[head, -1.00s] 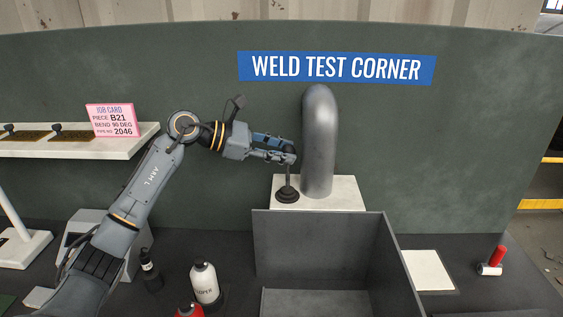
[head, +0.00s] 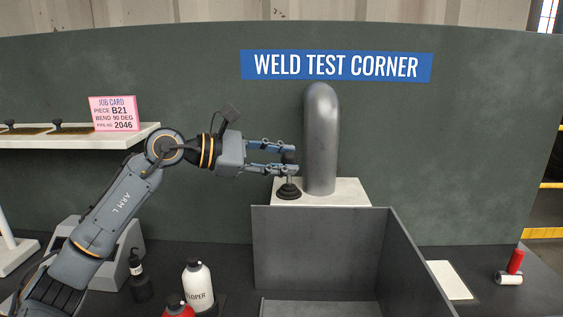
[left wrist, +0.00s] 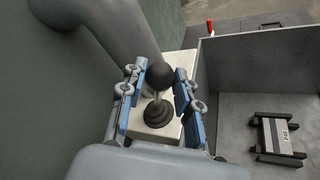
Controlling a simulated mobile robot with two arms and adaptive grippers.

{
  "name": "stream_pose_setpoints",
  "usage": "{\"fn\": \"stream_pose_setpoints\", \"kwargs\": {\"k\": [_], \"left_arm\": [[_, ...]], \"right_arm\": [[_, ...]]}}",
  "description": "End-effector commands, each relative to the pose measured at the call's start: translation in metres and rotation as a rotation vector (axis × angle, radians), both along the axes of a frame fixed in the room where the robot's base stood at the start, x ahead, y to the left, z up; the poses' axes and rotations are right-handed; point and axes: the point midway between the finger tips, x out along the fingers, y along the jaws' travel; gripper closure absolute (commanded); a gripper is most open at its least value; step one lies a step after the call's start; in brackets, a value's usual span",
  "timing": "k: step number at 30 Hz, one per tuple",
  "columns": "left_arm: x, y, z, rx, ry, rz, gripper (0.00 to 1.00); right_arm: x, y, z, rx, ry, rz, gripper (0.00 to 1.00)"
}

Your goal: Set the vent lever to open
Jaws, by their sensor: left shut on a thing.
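The lever is a short upright stick with a round black knob (left wrist: 158,75) on a stepped black base (head: 288,192). It stands on the white block (head: 345,193), just left of the thick grey bent pipe (head: 321,140). My left gripper (head: 292,159) reaches in from the left at knob height. In the left wrist view its blue-padded fingers (left wrist: 158,88) lie on either side of the knob and stick, and it is shut on the lever. The near finger partly hides the stick in the head view. No open or shut marking is readable. My right gripper is not in view.
A grey open bin (head: 320,245) stands in front of the block; the left wrist view shows a black and grey labelled piece (left wrist: 278,137) inside. Bottles (head: 198,285) stand left of the bin. A shelf (head: 75,142) is at left. A red-handled item (head: 514,262) is at right.

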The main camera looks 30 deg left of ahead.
Motion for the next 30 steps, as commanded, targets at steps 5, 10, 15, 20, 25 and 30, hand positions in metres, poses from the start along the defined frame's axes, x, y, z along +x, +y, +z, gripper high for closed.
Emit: {"fn": "stream_pose_setpoints", "kwargs": {"k": [5,10,15,20,25,30], "left_arm": [[-0.0019,-0.0020,-0.0073,0.003,0.014,-0.004,1.00],[-0.0023,-0.0029,-0.0086,0.005,0.018,-0.006,1.00],[-0.0024,-0.0035,-0.0095,0.005,0.019,-0.007,1.00],[-0.0025,-0.0039,-0.0101,0.005,0.019,-0.009,0.52],[-0.0021,-0.0026,-0.0074,0.004,0.013,-0.004,0.45],[-0.0025,-0.0010,-0.0051,0.002,0.009,-0.002,0.45]], "right_arm": [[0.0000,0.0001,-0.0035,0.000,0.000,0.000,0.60],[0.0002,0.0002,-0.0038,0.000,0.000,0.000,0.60],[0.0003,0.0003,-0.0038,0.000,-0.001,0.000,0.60],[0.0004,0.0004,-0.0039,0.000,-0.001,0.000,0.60],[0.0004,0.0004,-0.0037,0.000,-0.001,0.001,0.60],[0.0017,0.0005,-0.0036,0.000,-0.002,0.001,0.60]]}}
